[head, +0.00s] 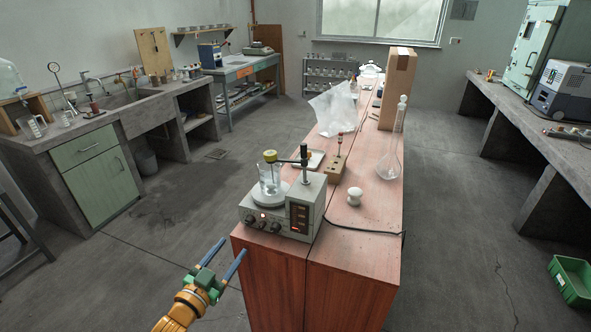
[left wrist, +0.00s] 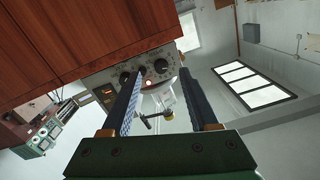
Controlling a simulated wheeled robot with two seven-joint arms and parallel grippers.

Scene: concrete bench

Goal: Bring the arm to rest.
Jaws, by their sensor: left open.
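My left gripper (head: 222,264) is open and empty in the head view, in the air off the near left corner of the wooden bench (head: 340,285). Its two blue fingers stand apart and point up and right toward the hotplate stirrer (head: 290,212). In the left wrist view the open fingers (left wrist: 160,100) frame the stirrer's front panel (left wrist: 155,70) and knobs some way beyond them. Nothing is between the fingers. My right gripper does not show in either view.
A glass beaker (head: 270,180) stands on the stirrer's plate beside a clamp stand. A white knob-like object (head: 354,196), a glass flask (head: 391,160), a plastic bag (head: 335,108) and a tall cardboard box (head: 397,88) stand along the bench. Open floor (head: 120,270) lies left.

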